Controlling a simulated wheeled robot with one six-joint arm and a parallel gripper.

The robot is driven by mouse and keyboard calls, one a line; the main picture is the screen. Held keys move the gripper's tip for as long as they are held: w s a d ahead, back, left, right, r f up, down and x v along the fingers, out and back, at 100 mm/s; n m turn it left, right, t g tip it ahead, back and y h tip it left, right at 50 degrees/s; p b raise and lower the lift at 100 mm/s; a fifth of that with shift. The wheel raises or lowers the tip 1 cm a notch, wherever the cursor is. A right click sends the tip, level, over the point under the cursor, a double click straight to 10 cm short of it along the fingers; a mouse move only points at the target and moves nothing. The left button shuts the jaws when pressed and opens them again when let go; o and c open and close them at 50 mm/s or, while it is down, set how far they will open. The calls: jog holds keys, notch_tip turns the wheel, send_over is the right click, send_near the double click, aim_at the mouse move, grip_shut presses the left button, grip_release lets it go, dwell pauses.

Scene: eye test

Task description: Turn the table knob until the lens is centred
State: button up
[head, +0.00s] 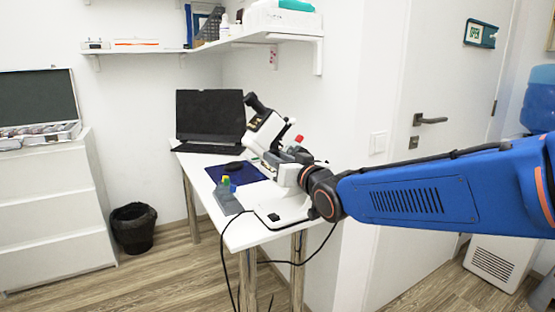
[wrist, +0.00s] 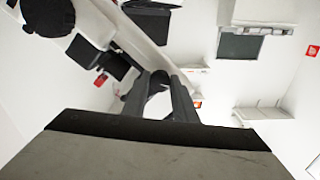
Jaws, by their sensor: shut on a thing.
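The white lens-measuring instrument (head: 265,132) with a black eyepiece stands tilted on its white base, at the right end of the desk. In the wrist view its white body (wrist: 130,25) and dark parts fill the upper left. My gripper (wrist: 159,80) is shut on a black part, apparently the table knob (wrist: 157,84), which shows between the two dark fingers. In the head view my arm comes in from the right and its wrist is beside the instrument; the fingertips are not clear there. I cannot make out the lens or whether it is centred.
On the white desk (head: 240,236) are an open laptop (head: 210,117), a blue mat (head: 245,173) and a grey box (head: 228,199). A black cable hangs over the front edge. A wall shelf (head: 150,48) is above, a black bin (head: 133,228) on the floor at left.

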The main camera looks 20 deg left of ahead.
dwell(0.3)
jog(key=o, duration=1)
jog(key=shift+o, duration=0.2)
jog(key=v, duration=1.7)
jog(key=shift+s, duration=0.25)
jog(key=shift+d, duration=0.2)
jog(key=d+f+m+h, duration=0.3)
jog(key=d+f+h, duration=0.25)
jog(key=d, duration=0.75)
jog(key=d+f+m+h, duration=0.2)
jog(key=d+f+h, duration=0.3)
jog(key=d, duration=0.8)
jog(key=s+d+f+m+g+h, duration=0.1)
jog(key=s+d+f+g, duration=0.2)
jog(key=s+d+f, duration=0.3)
jog(key=s+d+f+m+g+h, duration=0.2)
jog(key=s+d+f, duration=0.4)
jog(key=s+d, duration=0.3)
jog(key=s+g, duration=0.1)
jog(key=s, duration=0.2)
jog(key=shift+d+f+g, duration=0.2)
jog(key=shift+d+g, duration=0.05)
jog(key=shift+g, duration=0.15)
